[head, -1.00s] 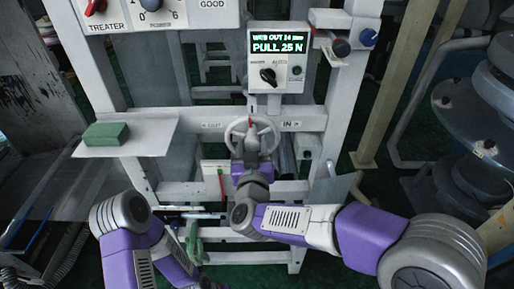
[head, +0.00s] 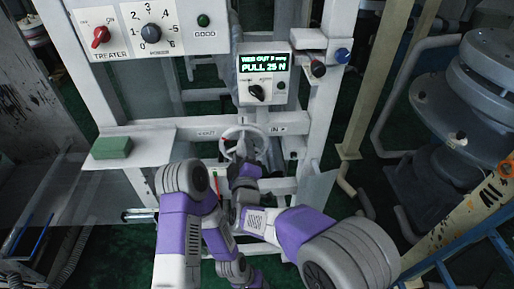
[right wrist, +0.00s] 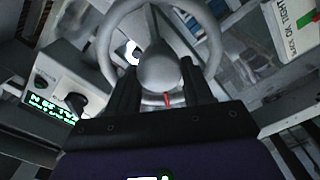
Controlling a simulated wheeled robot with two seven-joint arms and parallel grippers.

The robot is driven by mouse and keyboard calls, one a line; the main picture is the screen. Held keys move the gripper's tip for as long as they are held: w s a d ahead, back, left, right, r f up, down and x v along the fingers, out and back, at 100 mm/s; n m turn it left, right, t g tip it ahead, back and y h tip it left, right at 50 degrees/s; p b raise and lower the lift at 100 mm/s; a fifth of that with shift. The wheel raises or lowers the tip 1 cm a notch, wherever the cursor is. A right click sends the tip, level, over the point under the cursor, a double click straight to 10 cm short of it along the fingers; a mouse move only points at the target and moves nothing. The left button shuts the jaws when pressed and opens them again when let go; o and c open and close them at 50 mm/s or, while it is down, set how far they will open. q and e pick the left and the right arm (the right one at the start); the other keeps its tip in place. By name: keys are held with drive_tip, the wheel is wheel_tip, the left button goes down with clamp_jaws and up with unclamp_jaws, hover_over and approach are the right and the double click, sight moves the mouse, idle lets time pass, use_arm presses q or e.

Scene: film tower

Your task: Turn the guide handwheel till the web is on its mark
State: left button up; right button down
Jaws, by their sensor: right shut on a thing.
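The guide handwheel (head: 228,133), a pale grey wheel with spokes, sits on the white frame below a small display box. In the right wrist view its rim (right wrist: 106,45) and round hub (right wrist: 160,68) show close up, with a small red mark (right wrist: 167,99) at the rim. My right gripper (head: 243,163) is at the wheel; in the right wrist view its fingers (right wrist: 160,85) stand on both sides of the hub, shut on the wheel. The display (head: 264,64) reads WEB OUT, with a blurred small figure in mm, and PULL 25 N. My left gripper is out of sight below my left arm.
Above left is a panel with a red treater switch (head: 101,37), a numbered dial (head: 151,33) and a green lamp (head: 203,20). A green block (head: 112,148) lies on a white shelf at left. Grey rollers (head: 487,100) and a blue rail (head: 470,250) stand at right.

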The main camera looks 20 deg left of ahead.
drive_tip(key=shift+f+n+p, duration=0.1)
drive_tip(key=shift+n+p, duration=0.85)
drive_tip(key=shift+n, duration=1.35)
drive_tip(key=shift+c, duration=2.4)
unclamp_jaws()
drive_tip(key=shift+s, duration=0.1)
drive_tip(key=v, duration=0.7)
drive_tip(key=shift+s+b, duration=0.25)
drive_tip(key=shift+b, duration=0.15)
drive_tip(key=shift+d, duration=0.1)
